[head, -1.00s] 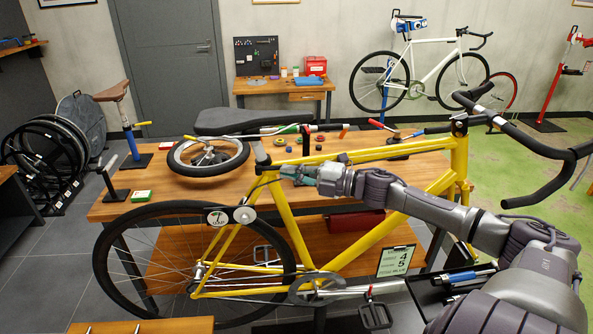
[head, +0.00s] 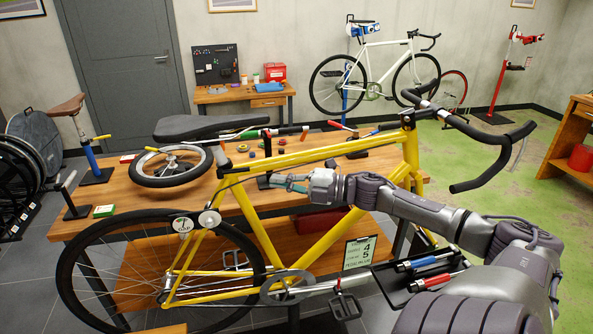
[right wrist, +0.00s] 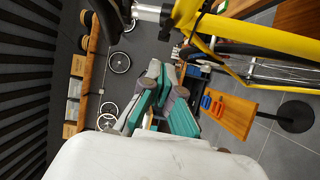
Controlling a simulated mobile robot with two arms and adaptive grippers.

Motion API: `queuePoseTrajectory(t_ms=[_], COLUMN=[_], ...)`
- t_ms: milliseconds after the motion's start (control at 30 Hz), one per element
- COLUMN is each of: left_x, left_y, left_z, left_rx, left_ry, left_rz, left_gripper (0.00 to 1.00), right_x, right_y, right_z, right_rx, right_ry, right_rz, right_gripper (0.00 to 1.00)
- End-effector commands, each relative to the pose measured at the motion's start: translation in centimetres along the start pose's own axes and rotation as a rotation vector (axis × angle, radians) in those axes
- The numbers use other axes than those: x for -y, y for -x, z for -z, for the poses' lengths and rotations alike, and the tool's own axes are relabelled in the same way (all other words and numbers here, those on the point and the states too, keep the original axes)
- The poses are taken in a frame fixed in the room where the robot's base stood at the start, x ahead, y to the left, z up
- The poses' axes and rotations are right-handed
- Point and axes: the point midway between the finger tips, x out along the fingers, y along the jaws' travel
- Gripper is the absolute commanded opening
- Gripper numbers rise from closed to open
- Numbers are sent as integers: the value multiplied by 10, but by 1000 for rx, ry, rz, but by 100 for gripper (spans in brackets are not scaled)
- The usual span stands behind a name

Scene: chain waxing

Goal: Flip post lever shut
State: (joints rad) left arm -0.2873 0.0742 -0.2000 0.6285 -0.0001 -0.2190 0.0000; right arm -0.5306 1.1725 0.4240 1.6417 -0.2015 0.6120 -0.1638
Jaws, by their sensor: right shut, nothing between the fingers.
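The yellow bicycle (head: 305,154) stands across the front with its black saddle (head: 205,127) at upper left. Its silver seat post (head: 219,155) goes down into the frame below the saddle. The lever cannot be made out clearly at this size. My right gripper (head: 276,182) is shut and empty, in front of the frame, below the top tube and to the right of the seat tube. In the right wrist view its teal and grey fingers (right wrist: 163,100) are together, with yellow tubing (right wrist: 205,38) above right and apart from them. My left gripper is out of view.
A wooden bench (head: 140,205) stands behind the bicycle, with a small wheel (head: 171,166) and several small parts on it. A black tool tray (head: 420,274) lies under my right arm. The handlebar (head: 480,140) reaches out at right.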

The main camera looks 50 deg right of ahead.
Motion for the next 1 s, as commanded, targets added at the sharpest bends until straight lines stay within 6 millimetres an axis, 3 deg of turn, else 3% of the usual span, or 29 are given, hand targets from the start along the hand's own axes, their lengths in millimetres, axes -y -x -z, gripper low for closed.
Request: queuePoseTrajectory(t_ms=[100, 300, 1000], left_x=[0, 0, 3], left_y=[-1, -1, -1], left_z=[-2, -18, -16], left_rx=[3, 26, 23], left_ry=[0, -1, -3], left_rz=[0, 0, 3], left_gripper=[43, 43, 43], right_x=[2, 0, 3], right_y=[18, 34, 38], right_z=[-4, -7, -10], right_rx=[3, 0, 9], right_ry=[-2, -1, -7], right_rz=[3, 2, 1], right_gripper=[0, 0, 0])
